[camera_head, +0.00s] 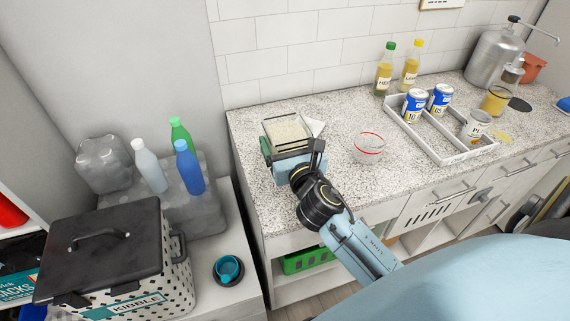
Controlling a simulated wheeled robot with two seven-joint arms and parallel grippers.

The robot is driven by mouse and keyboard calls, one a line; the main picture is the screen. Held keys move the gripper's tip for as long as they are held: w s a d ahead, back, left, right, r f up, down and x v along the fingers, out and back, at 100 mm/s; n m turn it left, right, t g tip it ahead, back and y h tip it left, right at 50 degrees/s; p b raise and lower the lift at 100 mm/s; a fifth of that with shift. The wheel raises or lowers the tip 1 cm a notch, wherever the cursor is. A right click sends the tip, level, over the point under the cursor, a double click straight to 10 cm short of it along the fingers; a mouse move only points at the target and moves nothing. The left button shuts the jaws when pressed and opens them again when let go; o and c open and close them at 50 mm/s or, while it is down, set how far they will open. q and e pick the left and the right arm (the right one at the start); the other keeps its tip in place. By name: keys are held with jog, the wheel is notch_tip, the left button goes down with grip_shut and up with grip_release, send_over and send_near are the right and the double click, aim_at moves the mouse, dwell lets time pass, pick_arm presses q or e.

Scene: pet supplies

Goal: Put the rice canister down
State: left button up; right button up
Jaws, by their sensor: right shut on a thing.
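The rice canister (288,131) is a clear square box filled with pale rice, at the left part of the speckled counter (352,186). My right gripper (290,148) is shut on the canister from the near side. The canister looks upright; whether its base touches the counter cannot be told, because my gripper hides its lower part. A pale flat piece (317,127) shows just behind its right side. My left gripper is not in view.
A clear bowl with a red rim (369,147) stands right of the canister. A white divided tray (436,143) holds cans and a jar farther right. Two bottles (384,72) stand near the wall. The kibble bin (110,258) is on the lower left. Counter between canister and bowl is clear.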

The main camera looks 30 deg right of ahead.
jog(key=shift+f+b, duration=1.2)
jog(key=shift+f, duration=1.45)
jog(key=shift+f, duration=0.2)
jog(key=o, duration=1)
jog(key=shift+c, duration=0.2)
jog(key=shift+r, duration=0.1)
jog(key=shift+s+a, duration=0.1)
jog(key=shift+s, duration=0.15)
jog(key=b+v, duration=0.1)
jog(key=v, duration=0.9)
jog(key=shift+s+b, duration=0.25)
jog(key=shift+b, duration=0.1)
jog(key=shift+s+a, duration=0.1)
jog(key=shift+s, duration=0.45)
